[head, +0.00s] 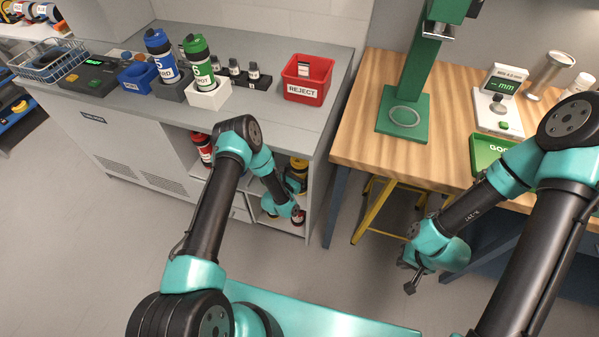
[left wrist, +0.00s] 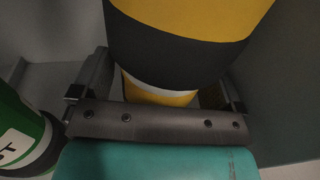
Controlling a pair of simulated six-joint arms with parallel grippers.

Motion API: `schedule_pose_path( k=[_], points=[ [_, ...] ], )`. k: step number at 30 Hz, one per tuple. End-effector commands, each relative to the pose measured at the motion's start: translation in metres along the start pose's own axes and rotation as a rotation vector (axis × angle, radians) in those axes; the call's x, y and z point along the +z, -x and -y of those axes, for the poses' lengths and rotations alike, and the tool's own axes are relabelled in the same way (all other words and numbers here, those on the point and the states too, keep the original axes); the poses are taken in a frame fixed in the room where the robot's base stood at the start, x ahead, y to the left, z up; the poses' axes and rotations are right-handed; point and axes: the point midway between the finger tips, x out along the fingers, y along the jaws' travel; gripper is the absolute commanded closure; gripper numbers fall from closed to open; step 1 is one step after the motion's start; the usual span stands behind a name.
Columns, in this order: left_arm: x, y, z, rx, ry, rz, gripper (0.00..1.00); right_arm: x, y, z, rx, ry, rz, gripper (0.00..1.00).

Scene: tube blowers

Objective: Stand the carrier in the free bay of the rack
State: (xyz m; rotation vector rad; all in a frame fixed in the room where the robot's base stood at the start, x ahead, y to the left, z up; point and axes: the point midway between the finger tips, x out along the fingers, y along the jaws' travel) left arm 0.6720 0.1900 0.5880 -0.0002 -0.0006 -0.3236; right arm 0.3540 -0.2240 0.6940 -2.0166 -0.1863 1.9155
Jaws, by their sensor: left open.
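A yellow carrier with dark bands (head: 299,168) is in the open shelving under the grey counter. It fills the middle of the left wrist view (left wrist: 190,25). My left gripper (head: 298,196) is low at the shelving, open, with its jaws on either side of the yellow carrier; contact cannot be told. A green carrier (left wrist: 25,135) shows at lower left in the left wrist view. My right gripper (head: 409,283) hangs empty in front of the wooden bench. Its finger gap is unclear. I cannot tell which shelving bay is free, as my left arm covers part of it.
A blue carrier (head: 160,55) and a green carrier (head: 198,63) stand in blocks on the counter (head: 270,112). A red bin (head: 307,80) is at its right. A red carrier (head: 203,148) is in the shelving. The wooden bench (head: 365,130) bears a green press stand (head: 390,122).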

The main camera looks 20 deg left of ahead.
Motion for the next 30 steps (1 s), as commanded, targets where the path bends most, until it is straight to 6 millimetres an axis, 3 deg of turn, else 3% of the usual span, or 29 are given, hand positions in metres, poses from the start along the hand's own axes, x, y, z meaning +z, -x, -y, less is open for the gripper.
schedule_pose_path(
  k=[7,11,24,30],
  points=[
    [0.004,0.000,0.000,0.000,0.000,0.000,0.07,0.000,0.000,0.000,0.000,0.000,0.000,1.00],
    [0.002,0.013,0.000,0.000,0.002,-0.003,0.07,0.000,0.000,0.000,0.000,0.000,0.000,1.00],
    [0.003,0.092,-0.001,0.002,0.002,-0.003,0.07,0.000,0.000,0.000,0.000,0.000,0.000,1.00],
    [0.003,0.115,-0.001,0.001,0.001,-0.001,0.07,0.000,0.000,0.000,0.000,0.000,0.000,1.00]
  ],
)
